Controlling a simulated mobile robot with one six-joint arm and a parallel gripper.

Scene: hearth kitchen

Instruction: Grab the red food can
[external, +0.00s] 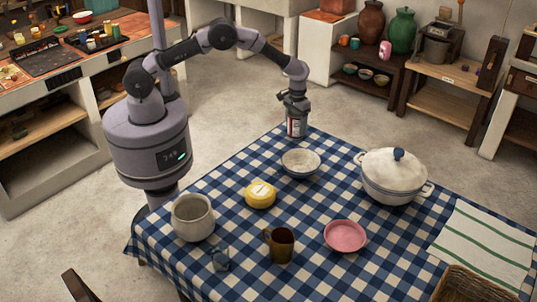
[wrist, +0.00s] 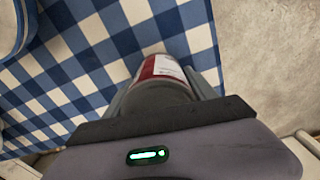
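The red food can (external: 295,128) has a red and white label and is upright at the far corner of the checked table. I cannot tell whether its base touches the cloth. My gripper (external: 294,107) points down over the can, with its fingers around the can's upper part. In the wrist view the can (wrist: 161,68) shows between the two fingers of my gripper (wrist: 165,88), one on each side. Any small gap between fingers and can is too unclear to judge. The can's lower part is hidden in the wrist view.
A white bowl (external: 300,162) stands close in front of the can. Open floor lies beyond the far corner.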

